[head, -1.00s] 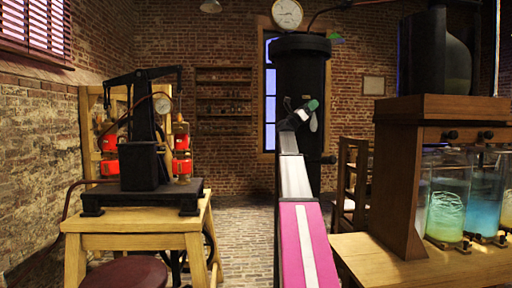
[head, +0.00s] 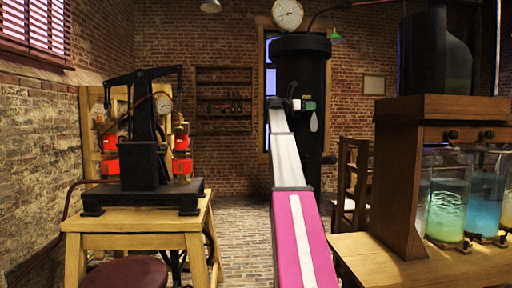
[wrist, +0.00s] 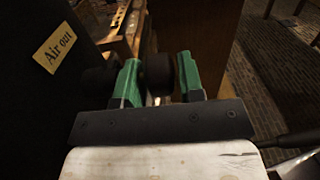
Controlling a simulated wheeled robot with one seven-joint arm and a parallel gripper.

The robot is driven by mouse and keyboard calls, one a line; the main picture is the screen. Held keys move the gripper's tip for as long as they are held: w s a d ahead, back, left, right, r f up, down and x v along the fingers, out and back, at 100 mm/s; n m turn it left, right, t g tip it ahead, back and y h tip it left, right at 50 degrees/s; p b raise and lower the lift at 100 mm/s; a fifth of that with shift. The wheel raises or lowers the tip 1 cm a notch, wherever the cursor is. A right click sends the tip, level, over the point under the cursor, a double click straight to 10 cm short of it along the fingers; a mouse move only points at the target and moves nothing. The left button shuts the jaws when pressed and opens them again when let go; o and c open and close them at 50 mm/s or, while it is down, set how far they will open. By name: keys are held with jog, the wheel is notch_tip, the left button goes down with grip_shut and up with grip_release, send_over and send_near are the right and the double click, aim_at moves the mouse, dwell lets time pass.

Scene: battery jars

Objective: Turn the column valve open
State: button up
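The tall black column (head: 300,72) stands at the back, right of centre in the head view. In the wrist view its dark side (wrist: 35,100) fills the left and bears a yellow "Air out" label (wrist: 59,47). A dark round knob (wrist: 157,72), which looks like the valve, shows between my fingers. Another dark rounded part (wrist: 97,80) lies left of the left finger. My gripper (wrist: 160,85) is open, its two green fingers apart; I cannot tell whether they touch the knob. In the head view my gripper (head: 303,104) is small, in front of the column.
A wooden cabinet (head: 400,185) with glass jars (head: 447,208) stands on a bench at the right. A black pump (head: 145,165) stands on a wooden table (head: 135,222) at the left. A wooden chair (head: 352,185) is right of the column. Brick floor (head: 240,235) is open between the tables.

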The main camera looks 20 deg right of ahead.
jog(key=v, duration=1)
jog(key=w+a+f+n+t, duration=0.5)
jog(key=f+n+t, duration=0.4)
jog(key=n, duration=0.3)
jog(key=w+a+f+n+t+y, duration=0.1)
jog(key=w+a+f+n+t, duration=0.5)
jog(key=f+n+t, duration=0.4)
jog(key=a+n+t, duration=0.1)
jog(key=n, duration=0.1)
jog(key=shift+w+a+n+t, duration=0.15)
jog(key=shift+w+n+t, duration=0.15)
jog(key=shift+n, duration=0.1)
jog(key=shift+f, duration=0.1)
